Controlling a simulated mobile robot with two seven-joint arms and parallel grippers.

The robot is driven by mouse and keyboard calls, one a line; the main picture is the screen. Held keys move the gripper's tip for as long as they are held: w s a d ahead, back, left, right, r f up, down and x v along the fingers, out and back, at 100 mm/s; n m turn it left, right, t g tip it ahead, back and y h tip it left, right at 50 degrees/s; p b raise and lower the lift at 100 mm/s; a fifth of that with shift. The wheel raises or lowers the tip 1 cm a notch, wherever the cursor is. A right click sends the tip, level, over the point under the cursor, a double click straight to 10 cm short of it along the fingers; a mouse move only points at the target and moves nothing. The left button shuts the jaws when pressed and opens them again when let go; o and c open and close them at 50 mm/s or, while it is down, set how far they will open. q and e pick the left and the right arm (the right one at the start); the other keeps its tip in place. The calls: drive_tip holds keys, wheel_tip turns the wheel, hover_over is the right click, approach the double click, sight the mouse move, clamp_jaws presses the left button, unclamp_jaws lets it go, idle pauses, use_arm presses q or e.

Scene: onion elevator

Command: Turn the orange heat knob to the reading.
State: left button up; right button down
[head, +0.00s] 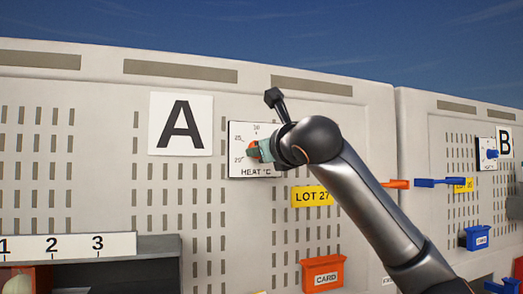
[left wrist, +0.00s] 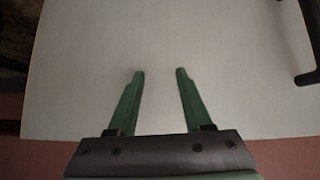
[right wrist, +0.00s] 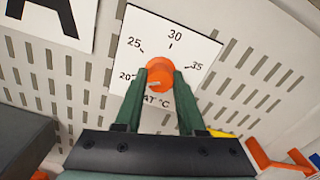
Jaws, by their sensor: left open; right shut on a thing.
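Which number the knob points to cannot be told clearly. My left gripper (left wrist: 160,74) is open and empty, over a plain pale surface, outside the head view.
A yellow LOT 27 label (head: 312,196) and an orange CARD box (head: 322,273) are below the dial. A second panel marked B (head: 504,142) has a blue knob (head: 492,154). A shelf numbered 1, 2, 3 (head: 70,246) stands lower left.

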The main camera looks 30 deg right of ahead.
drive_tip(key=shift+w+f, duration=0.1)
drive_tip(key=shift+f, duration=0.2)
drive_tip(key=c, duration=0.9)
unclamp_jaws()
drive_tip(key=o, duration=0.4)
drive_tip(key=shift+r, duration=0.2)
drive_tip(key=b+v, duration=0.3)
drive_tip(key=v, duration=0.9)
drive_tip(key=shift+s+a, duration=0.15)
drive_tip(key=shift+s, duration=0.2)
